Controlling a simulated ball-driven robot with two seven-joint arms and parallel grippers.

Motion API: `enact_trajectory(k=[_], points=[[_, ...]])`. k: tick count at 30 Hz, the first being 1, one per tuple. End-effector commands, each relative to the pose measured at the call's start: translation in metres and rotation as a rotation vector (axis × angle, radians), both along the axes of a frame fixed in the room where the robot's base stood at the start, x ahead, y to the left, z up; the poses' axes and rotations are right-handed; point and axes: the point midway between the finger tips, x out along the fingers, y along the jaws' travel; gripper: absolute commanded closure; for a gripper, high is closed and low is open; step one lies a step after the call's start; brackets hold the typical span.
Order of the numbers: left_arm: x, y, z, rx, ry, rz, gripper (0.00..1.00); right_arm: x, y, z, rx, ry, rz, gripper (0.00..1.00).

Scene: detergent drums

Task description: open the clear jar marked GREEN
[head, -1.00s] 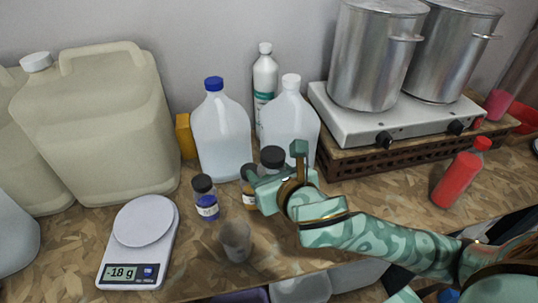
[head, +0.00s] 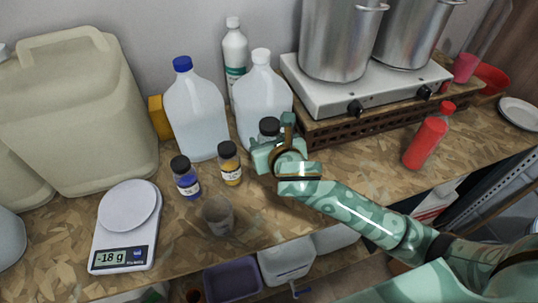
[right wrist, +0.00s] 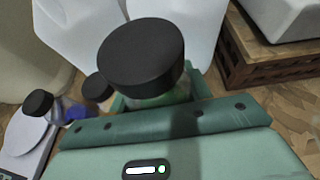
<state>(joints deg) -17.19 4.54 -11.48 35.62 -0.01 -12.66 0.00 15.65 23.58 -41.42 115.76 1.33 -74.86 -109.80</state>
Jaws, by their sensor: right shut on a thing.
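My right gripper (head: 268,150) is shut on a small jar with a black lid (head: 269,127). In the right wrist view the black lid (right wrist: 140,52) is on the jar, and greenish contents (right wrist: 160,100) show below it. Its label is hidden by the gripper. Two similar black-lidded jars stand to its left: one with yellow contents (head: 229,165) and one with blue contents (head: 187,180). My left gripper is out of view.
Large bottles (head: 262,100) stand close behind the jar. An empty clear cup (head: 218,215) and a scale reading -18 g (head: 124,258) are at the front left. A red bottle (head: 427,142) stands to the right. Counter between is clear.

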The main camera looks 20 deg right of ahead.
Motion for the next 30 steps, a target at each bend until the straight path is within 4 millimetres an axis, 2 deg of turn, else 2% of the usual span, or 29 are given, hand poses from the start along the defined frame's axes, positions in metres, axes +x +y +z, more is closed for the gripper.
enact_trajectory(k=[1, 3, 11, 18, 29, 30], points=[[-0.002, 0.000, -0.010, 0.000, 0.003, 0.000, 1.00, 0.008, -0.002, -0.019, -0.002, 0.007, 0.001, 1.00], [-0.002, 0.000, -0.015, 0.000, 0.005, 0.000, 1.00, 0.018, -0.005, -0.031, -0.002, 0.006, 0.001, 1.00], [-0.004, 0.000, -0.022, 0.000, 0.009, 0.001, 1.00, 0.034, -0.009, -0.048, 0.001, 0.004, 0.003, 1.00], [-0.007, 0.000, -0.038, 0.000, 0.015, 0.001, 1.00, 0.039, -0.011, -0.085, 0.000, 0.007, 0.002, 1.00], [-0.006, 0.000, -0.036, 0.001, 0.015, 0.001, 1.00, 0.039, -0.010, -0.087, 0.000, 0.004, 0.004, 1.00], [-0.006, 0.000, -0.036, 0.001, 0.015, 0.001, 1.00, 0.039, -0.010, -0.086, 0.000, 0.005, 0.004, 0.41]])
